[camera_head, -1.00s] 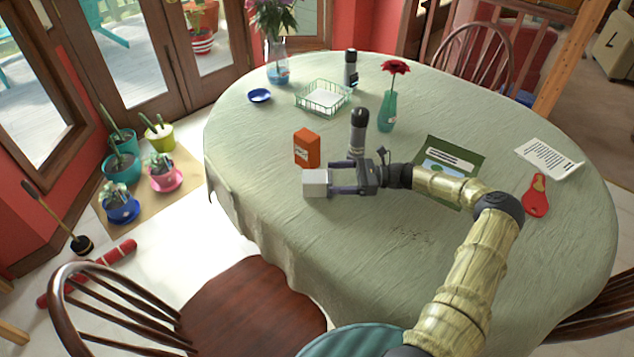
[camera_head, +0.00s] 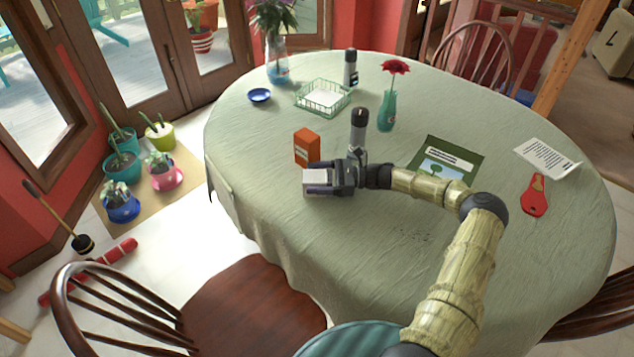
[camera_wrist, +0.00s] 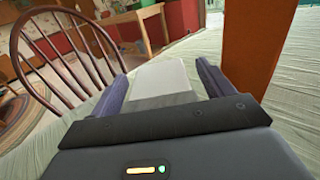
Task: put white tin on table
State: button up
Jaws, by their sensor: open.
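The white tin (camera_head: 317,176) is a small pale box at the near left part of the green-clothed table (camera_head: 270,215), apparently resting on the cloth. My gripper (camera_head: 313,185) reaches in from the right, with its fingers on either side of the tin. In the wrist view the tin (camera_wrist: 160,78) lies between the two spread fingers of my gripper (camera_wrist: 160,85), with a narrow gap visible beside it. The gripper is open. The tin's underside is hidden.
An orange box (camera_head: 306,147) stands close behind the tin, and shows near the right finger in the wrist view (camera_wrist: 255,45). A dark-topped bottle (camera_head: 358,132), wire basket (camera_head: 323,98) and flower vase (camera_head: 387,112) stand farther back. The table's left edge is near.

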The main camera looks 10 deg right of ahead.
aim_at(317, 175)
dwell(0.4)
jog(key=c, duration=1.3)
notch_tip(317, 175, up, 10)
jog(key=shift+r, duration=0.1)
jog(key=shift+d, duration=0.1)
